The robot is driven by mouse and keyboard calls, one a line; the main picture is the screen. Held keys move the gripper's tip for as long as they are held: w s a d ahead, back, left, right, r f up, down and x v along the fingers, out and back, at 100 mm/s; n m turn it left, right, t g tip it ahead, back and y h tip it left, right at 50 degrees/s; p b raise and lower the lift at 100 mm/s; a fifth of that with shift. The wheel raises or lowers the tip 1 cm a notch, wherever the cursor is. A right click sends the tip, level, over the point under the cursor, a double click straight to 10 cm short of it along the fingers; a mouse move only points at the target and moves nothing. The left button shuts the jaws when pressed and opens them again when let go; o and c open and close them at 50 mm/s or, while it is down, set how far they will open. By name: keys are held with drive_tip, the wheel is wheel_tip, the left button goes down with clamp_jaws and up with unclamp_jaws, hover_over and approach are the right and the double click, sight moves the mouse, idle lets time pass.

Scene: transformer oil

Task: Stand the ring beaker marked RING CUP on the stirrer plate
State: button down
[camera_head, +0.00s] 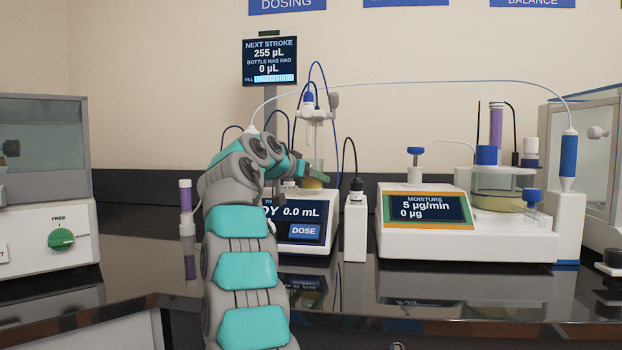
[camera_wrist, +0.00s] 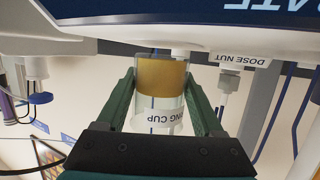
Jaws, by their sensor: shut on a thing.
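My gripper (camera_head: 316,175) is shut on the ring beaker, with one green finger on each side of it in the wrist view (camera_wrist: 160,82). The beaker (camera_wrist: 162,74) is clear, with amber content and a white label reading "NG CUP"; the wrist picture is upside down. The beaker is over the white dosing unit (camera_head: 305,231), whose front lettering ends in "ATE" in the wrist view (camera_wrist: 262,8). I cannot tell whether its base touches the plate, which is mostly hidden.
A clear dosing head (camera_head: 314,117) with tubes stands above the unit. A white labelled "DOSE NUT" part (camera_wrist: 240,60) is close beside the beaker. A narrow white holder (camera_head: 355,228) and the moisture meter (camera_head: 465,225) stand right. A tube holder (camera_head: 187,230) stands left.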

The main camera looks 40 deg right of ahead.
drive_tip(key=shift+f+b, duration=0.55)
drive_tip(key=shift+b, duration=0.1)
unclamp_jaws()
idle(0.4)
drive_tip(key=b+v, duration=0.2)
drive_tip(key=v, duration=0.5)
drive_tip(key=shift+a, duration=0.15)
drive_tip(key=shift+s+a+r, duration=0.1)
drive_tip(key=shift+a+r, duration=0.05)
drive_tip(key=shift+a, duration=0.05)
